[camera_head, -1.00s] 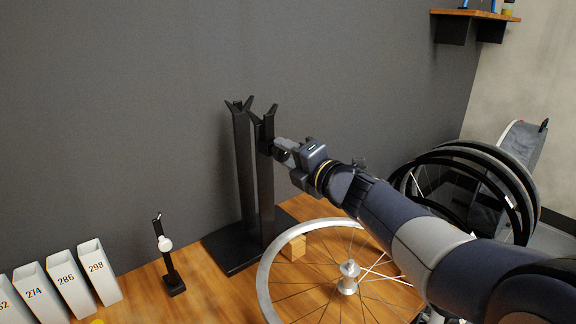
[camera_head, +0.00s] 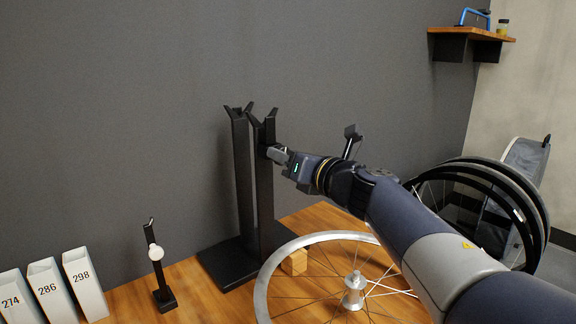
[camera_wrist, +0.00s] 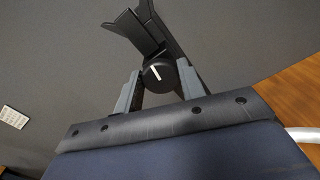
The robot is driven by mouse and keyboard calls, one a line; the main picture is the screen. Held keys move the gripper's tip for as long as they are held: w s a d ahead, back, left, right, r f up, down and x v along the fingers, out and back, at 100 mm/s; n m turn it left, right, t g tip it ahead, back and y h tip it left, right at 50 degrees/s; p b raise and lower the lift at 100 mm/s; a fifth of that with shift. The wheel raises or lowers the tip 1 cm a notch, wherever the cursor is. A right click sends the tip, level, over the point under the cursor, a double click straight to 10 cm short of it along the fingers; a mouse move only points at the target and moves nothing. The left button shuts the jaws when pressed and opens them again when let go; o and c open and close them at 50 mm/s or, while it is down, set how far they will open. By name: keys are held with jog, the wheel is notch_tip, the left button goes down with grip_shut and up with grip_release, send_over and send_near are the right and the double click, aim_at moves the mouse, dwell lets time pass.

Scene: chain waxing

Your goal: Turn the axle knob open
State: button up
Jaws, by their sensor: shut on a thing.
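The axle knob (camera_wrist: 157,74) is a round black knob with a white line across its face, seen in the wrist view on the side of the black stand. The stand (camera_head: 262,185) has two uprights with forked tops on a flat black base. My gripper (camera_head: 271,152) is at the right upright, a little below its fork. In the wrist view my gripper (camera_wrist: 158,84) has its two grey fingers on either side of the knob, shut on it. In the head view the fingers hide the knob.
A silver spoked wheel rim (camera_head: 262,290) lies on the wooden bench in front of the stand, over a small wooden block (camera_head: 294,262). A small black post with a white ball (camera_head: 156,253) and numbered bins (camera_head: 85,285) stand left. Black wheels (camera_head: 535,215) stand right.

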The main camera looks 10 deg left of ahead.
jog(key=shift+f+n+b, duration=0.1)
jog(key=shift+n+b, duration=0.4)
jog(key=shift+n, duration=0.5)
jog(key=o, duration=1)
jog(key=p+v, duration=0.2)
jog(key=v, duration=0.8)
jog(key=shift+s+d, duration=0.25)
jog(key=shift+d, duration=0.05)
